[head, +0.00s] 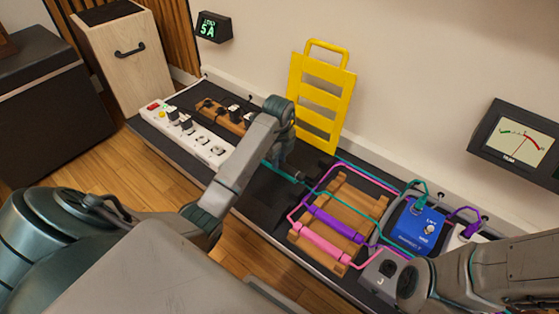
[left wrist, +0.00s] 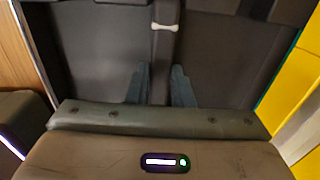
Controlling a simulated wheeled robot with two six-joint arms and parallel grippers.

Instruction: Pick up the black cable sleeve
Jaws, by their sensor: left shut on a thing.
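The black cable sleeve (left wrist: 166,55) shows in the left wrist view as a dark upright strip with a pale band (left wrist: 165,27) across it. Its lower end runs between the two fingers of my left gripper (left wrist: 160,88), which are shut on it. In the head view my left gripper (head: 284,170) is low over the dark board, left of the wooden rack; my arm and the dark surface hide the sleeve there. My right arm comes in at the lower right, but its gripper does not show.
The dark board (head: 258,203) carries a white power strip (head: 198,140), a wooden rack (head: 350,205) with purple and pink sleeves, and a blue pedal (head: 416,228). A yellow slotted panel (head: 321,98) leans against the wall behind my left gripper. Teal cable runs close by.

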